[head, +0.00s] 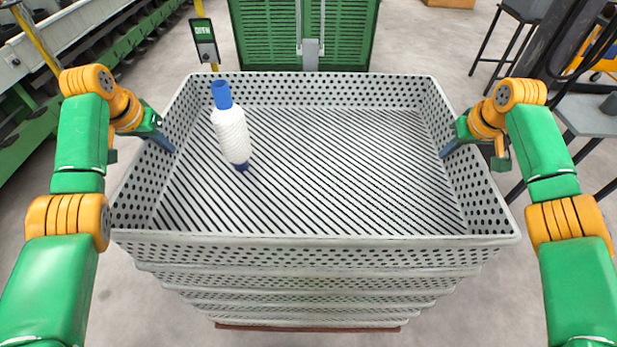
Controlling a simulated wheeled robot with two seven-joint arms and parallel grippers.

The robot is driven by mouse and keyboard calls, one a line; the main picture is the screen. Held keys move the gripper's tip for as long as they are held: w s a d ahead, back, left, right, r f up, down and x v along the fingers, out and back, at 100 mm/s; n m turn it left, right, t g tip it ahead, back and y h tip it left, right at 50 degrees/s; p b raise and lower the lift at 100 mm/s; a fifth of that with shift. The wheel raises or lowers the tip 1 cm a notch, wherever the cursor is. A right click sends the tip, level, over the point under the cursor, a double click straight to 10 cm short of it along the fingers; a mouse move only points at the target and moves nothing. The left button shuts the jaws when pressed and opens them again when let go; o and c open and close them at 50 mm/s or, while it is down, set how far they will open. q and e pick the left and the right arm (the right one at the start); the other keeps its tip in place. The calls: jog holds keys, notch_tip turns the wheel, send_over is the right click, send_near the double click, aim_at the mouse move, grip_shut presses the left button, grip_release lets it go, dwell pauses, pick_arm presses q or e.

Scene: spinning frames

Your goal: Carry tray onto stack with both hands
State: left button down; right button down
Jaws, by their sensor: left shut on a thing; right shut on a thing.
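A large grey perforated tray (320,239) fills the middle of the head view. Several similar trays (310,285) are stacked below it. I cannot tell from this angle whether the top tray rests on them or hangs just above. My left gripper (162,142) is shut on the tray's left wall. My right gripper (450,148) is shut on the tray's right wall.
A green slatted cabinet (264,35) stands behind the tray. Green machinery (60,50) runs along the left. A dark stool (522,12) and a grey table (590,120) are at the right. Grey floor surrounds the stack.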

aim_at(144, 148)
pick_arm(q)
jog(key=c, duration=1.4)
grip_release()
jog(key=shift+f, duration=0.6)
jog(key=shift+c, duration=0.2)
pick_arm(e)
jog(key=c, duration=1.4)
grip_release()
jog(key=shift+f, duration=0.6)
jog(key=shift+c, duration=0.2)
pick_arm(q)
jog(key=o, duration=0.3)
jog(key=shift+r, duration=0.3)
pick_arm(e)
jog(key=o, duration=0.4)
jog(key=shift+r, duration=0.25)
jog(key=shift+c, duration=0.2)
pick_arm(q)
jog(key=shift+o, duration=0.7)
jog(key=shift+s+r, duration=0.15)
jog(key=shift+s, duration=0.05)
pick_arm(e)
jog(key=shift+o, duration=0.4)
jog(key=shift+s+r, duration=0.15)
jog(key=shift+s, duration=0.05)
pick_arm(q)
jog(key=v, duration=1.2)
pick_arm(e)
jog(key=v, duration=1.2)
